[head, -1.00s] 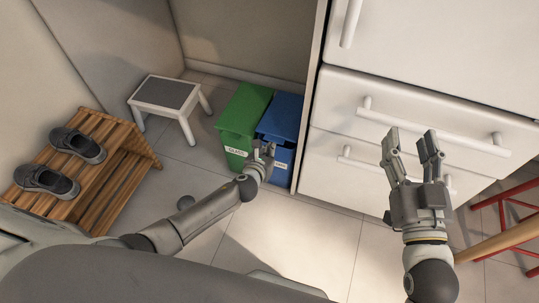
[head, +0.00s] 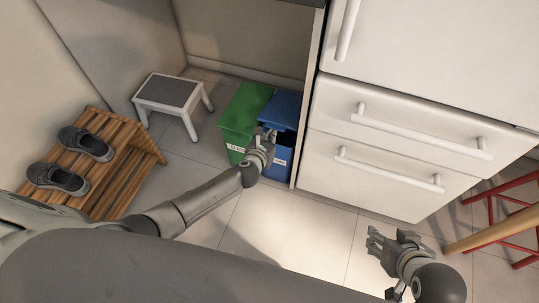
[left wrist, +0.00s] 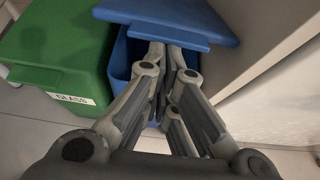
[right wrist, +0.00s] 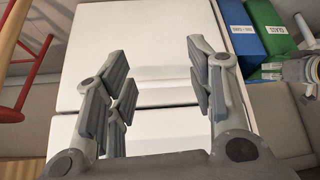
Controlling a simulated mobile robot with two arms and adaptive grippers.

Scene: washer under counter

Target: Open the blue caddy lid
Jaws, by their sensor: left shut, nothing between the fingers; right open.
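The blue caddy (head: 279,159) stands on the floor against the white cabinet's side panel. Its blue lid (head: 281,108) looks tilted up a little at the front, with a dark gap beneath. In the left wrist view the lid (left wrist: 190,14) is at the top, above the caddy's blue wall (left wrist: 121,60). My left gripper (head: 266,132) is shut and empty. Its fingertips (left wrist: 172,45) are at the lid's front edge; whether they touch it is hard to tell. My right gripper (head: 374,240) is open and empty, low and right, away from the caddy; its fingers show in the right wrist view (right wrist: 160,65).
A green caddy labelled GLASS (head: 240,120) stands close beside the blue one on the left. White drawers (head: 390,155) rise to the right. A step stool (head: 170,92), a wooden rack with shoes (head: 120,160) and a red-legged stool (head: 500,215) stand around. The floor in front is clear.

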